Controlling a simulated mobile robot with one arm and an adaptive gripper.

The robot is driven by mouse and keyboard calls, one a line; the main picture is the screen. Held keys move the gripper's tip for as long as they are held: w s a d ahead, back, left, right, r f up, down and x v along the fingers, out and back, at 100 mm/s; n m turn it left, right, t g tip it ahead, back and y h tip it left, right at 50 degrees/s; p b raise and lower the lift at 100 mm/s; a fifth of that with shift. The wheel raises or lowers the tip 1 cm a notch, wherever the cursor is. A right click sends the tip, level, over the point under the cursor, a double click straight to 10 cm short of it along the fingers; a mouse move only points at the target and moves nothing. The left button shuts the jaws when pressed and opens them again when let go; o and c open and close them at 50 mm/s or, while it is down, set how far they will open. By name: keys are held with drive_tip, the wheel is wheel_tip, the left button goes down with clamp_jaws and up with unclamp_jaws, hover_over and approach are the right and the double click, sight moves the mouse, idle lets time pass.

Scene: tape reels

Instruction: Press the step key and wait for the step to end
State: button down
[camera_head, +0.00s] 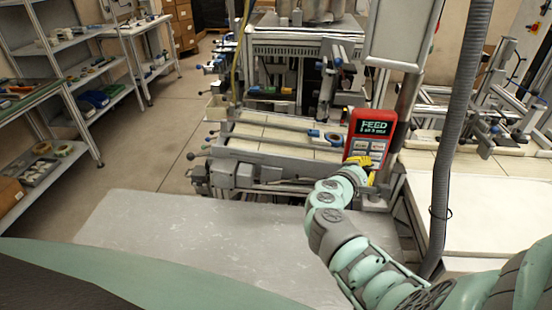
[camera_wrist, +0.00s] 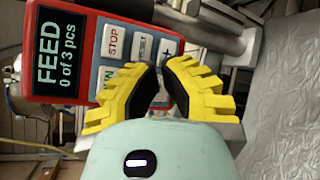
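The red control box (camera_head: 370,136) stands upright at the machine's right end in the head view. In the wrist view the box (camera_wrist: 84,101) fills the upper left. Its display (camera_wrist: 62,62) reads "FEED 0 of 3 pcs". A STOP key (camera_wrist: 113,41) with red lettering, a pale key (camera_wrist: 142,47) whose label I cannot read surely, and a plus key (camera_wrist: 168,47) show. A key ending in "UN" is partly covered by my left finger. I cannot make out which is the step key. My gripper (camera_wrist: 161,66) has yellow fingers, tips together and empty, before the keypad; contact cannot be told.
The feed machine (camera_head: 270,145) with its pale bed lies left of the box. A grey hose (camera_head: 462,120) hangs at the right. A white table (camera_head: 470,215) stands at the right. Shelves (camera_head: 65,80) line the left, with open floor (camera_head: 165,150) between.

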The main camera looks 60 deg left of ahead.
idle(1.3)
drive_tip(key=shift+w+a+b, duration=0.25)
drive_tip(key=shift+a+b, duration=0.05)
drive_tip(key=shift+a, duration=0.05)
drive_tip(key=shift+w+a, duration=0.25)
idle(0.8)
drive_tip(key=shift+d, duration=0.1)
drive_tip(key=shift+s+d, duration=0.5)
idle(0.4)
drive_tip(key=s+d, duration=0.1)
drive_tip(key=d, duration=0.1)
drive_tip(key=s+d, duration=0.1)
drive_tip(key=s, duration=0.1)
drive_tip(key=shift+s+d+p, duration=0.2)
drive_tip(key=shift+d+p, duration=0.1)
drive_tip(key=shift+d, duration=0.05)
idle(0.6)
